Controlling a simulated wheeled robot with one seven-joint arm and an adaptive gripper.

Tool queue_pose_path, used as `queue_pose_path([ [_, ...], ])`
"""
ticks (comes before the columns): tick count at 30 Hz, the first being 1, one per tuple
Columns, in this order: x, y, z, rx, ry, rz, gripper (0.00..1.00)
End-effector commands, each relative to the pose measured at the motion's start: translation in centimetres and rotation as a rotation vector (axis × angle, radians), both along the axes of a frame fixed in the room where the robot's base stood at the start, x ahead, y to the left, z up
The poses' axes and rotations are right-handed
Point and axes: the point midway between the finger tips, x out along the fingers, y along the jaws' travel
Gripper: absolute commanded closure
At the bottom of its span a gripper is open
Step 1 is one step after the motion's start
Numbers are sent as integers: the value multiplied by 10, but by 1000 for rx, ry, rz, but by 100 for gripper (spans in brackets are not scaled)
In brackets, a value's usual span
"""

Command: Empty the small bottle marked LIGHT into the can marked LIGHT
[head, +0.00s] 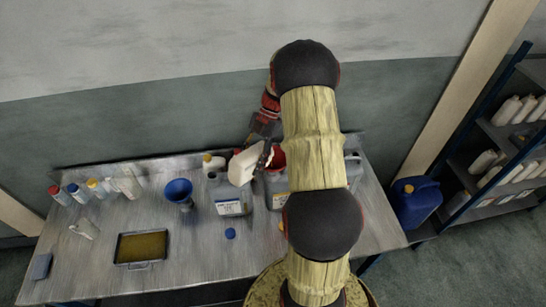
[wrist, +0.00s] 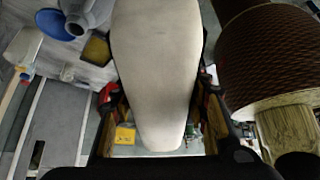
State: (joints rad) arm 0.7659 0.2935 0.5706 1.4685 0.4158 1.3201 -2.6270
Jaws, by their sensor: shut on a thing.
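My gripper (head: 266,152) is shut on a white bottle (head: 244,166), held tilted above the table. In the wrist view the bottle (wrist: 155,60) fills the middle, between the two fingers of my gripper (wrist: 157,95). No marking on it can be read. A grey can (head: 231,208) with a pale label stands just below the bottle in the head view; the label's words are too small to read. The bottle hides part of the can's top, and I cannot tell whether they touch. Another grey can (head: 277,198) stands to its right, partly behind my arm.
A red funnel-like thing (head: 278,158) shows beside my arm. A blue funnel (head: 178,192), a blue cap (head: 230,233) and an oil tray (head: 120,249) are on the metal table (head: 195,262). Several bottles stand at the left. A blue canister (head: 416,204) is at right.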

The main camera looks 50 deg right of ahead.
Motion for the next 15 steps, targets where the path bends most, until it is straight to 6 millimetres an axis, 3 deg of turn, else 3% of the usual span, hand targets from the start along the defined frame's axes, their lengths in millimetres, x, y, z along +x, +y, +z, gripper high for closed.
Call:
queue_pose_path([
  [15,0,-3,4,43,3,0,87],
])
